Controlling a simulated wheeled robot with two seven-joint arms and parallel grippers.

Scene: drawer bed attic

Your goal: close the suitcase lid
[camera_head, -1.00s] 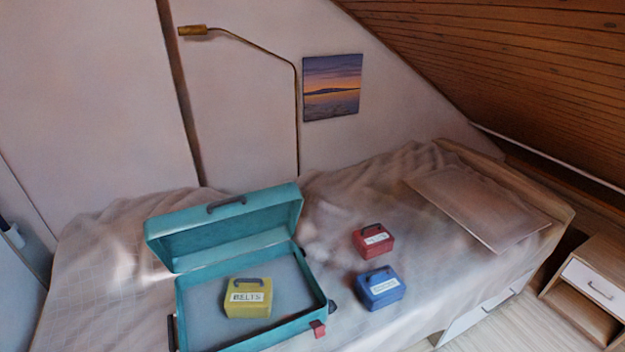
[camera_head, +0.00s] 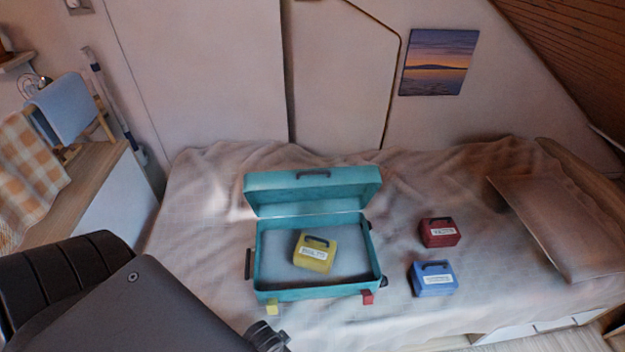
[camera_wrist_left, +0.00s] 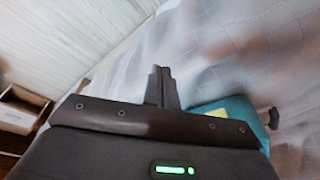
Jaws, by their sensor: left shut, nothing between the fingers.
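The teal suitcase (camera_head: 312,294) lies on the bed with its lid (camera_head: 312,192) standing open at the back. A yellow labelled case (camera_head: 314,256) lies inside on the grey lining. A yellow latch (camera_head: 272,308) and a red latch (camera_head: 367,297) are on the front edge. My left arm comes in from the lower left, apart from the suitcase, with its end cut off at the bottom edge. In the left wrist view my left gripper (camera_wrist_left: 162,75) is shut and empty above the bed, with part of the teal suitcase (camera_wrist_left: 238,113) beyond it. My right gripper is not seen.
A red case (camera_head: 439,233) and a blue case (camera_head: 433,280) lie on the bed right of the suitcase. A pillow (camera_head: 560,225) is farther right. A cabinet (camera_head: 110,220) with a checked cloth (camera_head: 25,175) stands at the left. The bed left of the suitcase is clear.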

